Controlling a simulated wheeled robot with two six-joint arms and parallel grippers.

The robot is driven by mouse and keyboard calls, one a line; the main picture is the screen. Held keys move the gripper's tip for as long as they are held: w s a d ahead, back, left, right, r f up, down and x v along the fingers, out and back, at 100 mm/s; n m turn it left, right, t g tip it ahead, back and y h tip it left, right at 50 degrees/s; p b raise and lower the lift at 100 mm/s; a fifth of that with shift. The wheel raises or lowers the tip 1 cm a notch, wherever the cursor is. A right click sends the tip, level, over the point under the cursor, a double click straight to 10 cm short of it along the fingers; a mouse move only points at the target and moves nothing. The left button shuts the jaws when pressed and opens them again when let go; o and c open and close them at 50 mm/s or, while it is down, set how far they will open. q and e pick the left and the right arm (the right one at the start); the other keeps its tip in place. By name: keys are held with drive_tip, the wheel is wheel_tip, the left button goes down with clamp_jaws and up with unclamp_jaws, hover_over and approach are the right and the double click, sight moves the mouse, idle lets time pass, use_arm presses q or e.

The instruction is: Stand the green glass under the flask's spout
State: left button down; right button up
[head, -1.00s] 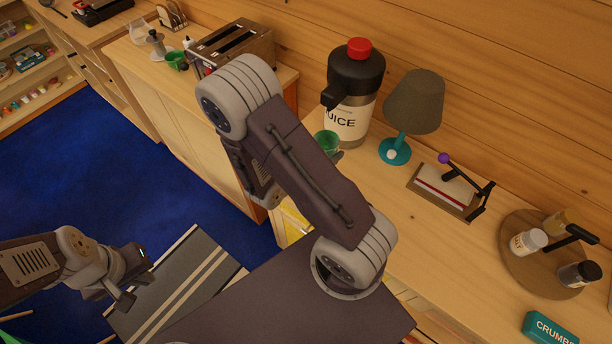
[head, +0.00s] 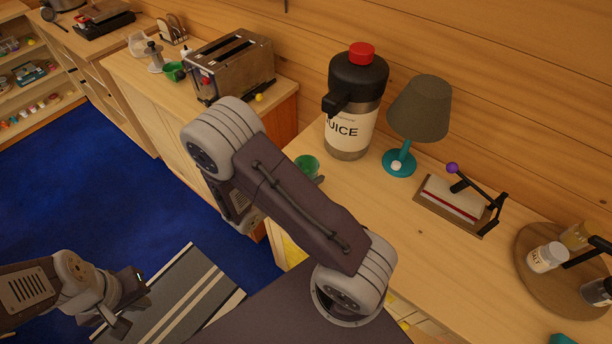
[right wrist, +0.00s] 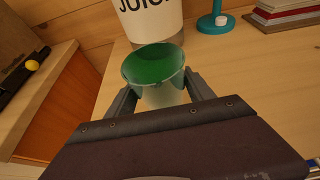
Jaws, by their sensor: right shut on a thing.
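The juice flask (head: 350,131) has a black top, a red cap and a black spout (head: 334,103) facing left. It stands upright on the counter. The green glass (head: 307,165) is left of the flask and nearer to me, apart from it and not under the spout. In the right wrist view the glass (right wrist: 155,72) is upright between the fingers of my right gripper (right wrist: 160,92), which is shut on it. I cannot tell if its base touches the counter. My right arm hides most of that gripper in the head view. My left gripper (head: 128,296) is open and empty, low on the left.
A toaster (head: 232,65) and a green cup (head: 174,71) are on the left counter. A gap separates the counters.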

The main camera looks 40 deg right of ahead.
drive_tip(key=shift+f, duration=0.2)
drive_tip(key=o, duration=1.5)
drive_tip(key=shift+o, duration=0.2)
drive_tip(key=shift+r, duration=0.15)
